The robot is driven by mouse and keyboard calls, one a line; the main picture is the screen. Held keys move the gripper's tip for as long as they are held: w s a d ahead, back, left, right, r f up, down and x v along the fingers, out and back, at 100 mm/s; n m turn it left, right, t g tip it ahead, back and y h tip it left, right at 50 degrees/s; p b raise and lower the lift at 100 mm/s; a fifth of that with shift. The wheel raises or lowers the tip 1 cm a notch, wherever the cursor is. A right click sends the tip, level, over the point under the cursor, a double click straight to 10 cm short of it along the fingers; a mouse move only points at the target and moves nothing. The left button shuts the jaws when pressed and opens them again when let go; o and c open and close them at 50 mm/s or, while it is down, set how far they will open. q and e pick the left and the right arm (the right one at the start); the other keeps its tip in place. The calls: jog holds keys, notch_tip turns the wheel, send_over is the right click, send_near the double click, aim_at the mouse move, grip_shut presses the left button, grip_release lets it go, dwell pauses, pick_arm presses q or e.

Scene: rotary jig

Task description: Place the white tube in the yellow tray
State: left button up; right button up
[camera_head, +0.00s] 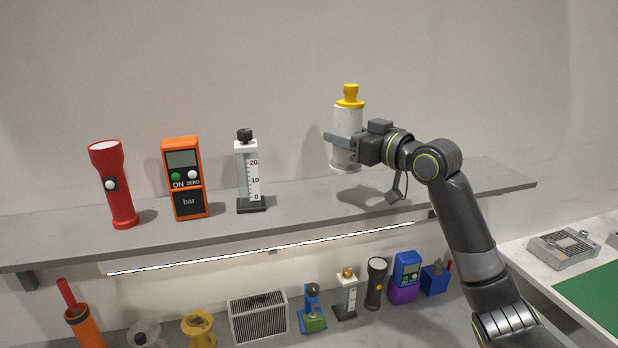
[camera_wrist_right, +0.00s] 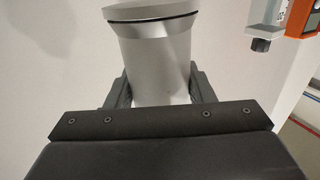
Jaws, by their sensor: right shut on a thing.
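A white tube (camera_head: 346,150) with a yellow knobbed top stands upright in the jaws of my right gripper (camera_head: 341,137), which is shut around its middle. The tube is held a little above the shelf's right part, with a shadow below it. In the right wrist view the tube (camera_wrist_right: 155,65) fills the space between the fingers and looks grey, with a wider round end at the top edge. My left gripper is not in view. No yellow tray shows in either view.
A red flashlight (camera_head: 113,185), an orange meter (camera_head: 184,178) and a white scale gauge (camera_head: 248,178) stand on the grey shelf (camera_head: 310,208). Several tools and a yellow spool (camera_head: 198,330) sit on the surface below. A side table with a green mat (camera_head: 597,295) is at right.

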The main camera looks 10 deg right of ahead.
aim_at(347, 169)
jog(key=f, duration=0.1)
jog(key=f+p, duration=0.1)
jog(key=f, duration=0.1)
jog(key=shift+s+d+f, duration=0.15)
jog(key=shift+s, duration=0.2)
jog(key=shift+w+f, duration=0.1)
jog(key=shift+f, duration=0.2)
notch_tip(347, 169, down, 4)
jog(key=shift+r+p, duration=0.25)
jog(key=shift+p, duration=0.3)
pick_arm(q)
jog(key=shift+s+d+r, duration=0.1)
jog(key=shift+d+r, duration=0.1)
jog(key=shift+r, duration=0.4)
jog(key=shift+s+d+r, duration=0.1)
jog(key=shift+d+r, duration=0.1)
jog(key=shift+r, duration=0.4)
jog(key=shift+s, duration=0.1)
pick_arm(e)
jog(key=shift+f, duration=0.1)
jog(key=o, duration=0.7)
jog(key=shift+w+f, duration=0.1)
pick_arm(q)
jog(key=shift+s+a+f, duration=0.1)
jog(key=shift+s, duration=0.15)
pick_arm(e)
jog(key=o, duration=0.4)
